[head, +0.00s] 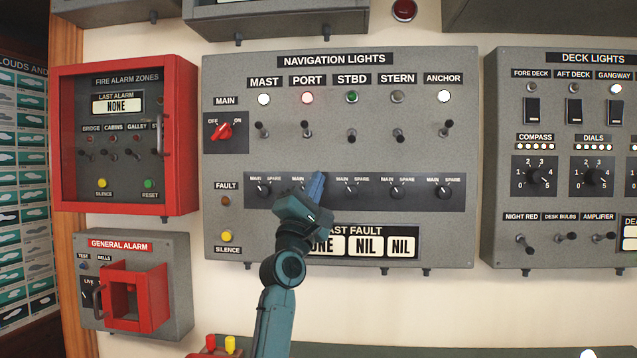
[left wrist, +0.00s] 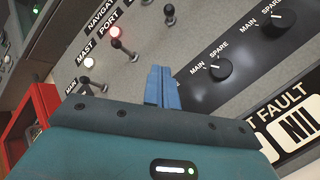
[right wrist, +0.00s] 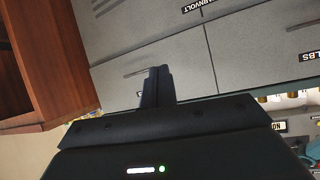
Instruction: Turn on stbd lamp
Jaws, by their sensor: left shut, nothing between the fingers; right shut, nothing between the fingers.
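The navigation lights panel (head: 230,80) is upright on the wall. The STBD lamp (head: 352,97) is dark green and looks unlit; its toggle switch (head: 351,134) is below it. The MAST (head: 264,99), PORT (head: 307,98) and ANCHOR (head: 443,97) lamps glow; the STERN lamp (head: 397,97) is dull. My left gripper (head: 317,180) is shut and empty, in front of the selector row, below and left of the STBD toggle, covering the PORT selector. In the left wrist view its blue fingers (left wrist: 160,75) are together, below the toggles. My right gripper (right wrist: 154,76) is shut and empty.
The red MAIN switch (head: 222,131) and neighbouring PORT toggle (head: 307,131) are close by. A red fire alarm box (head: 185,190) is left; the deck lights panel (head: 493,200) is right. Grey cabinet fronts (right wrist: 220,50) and wood (right wrist: 50,50) face my right gripper.

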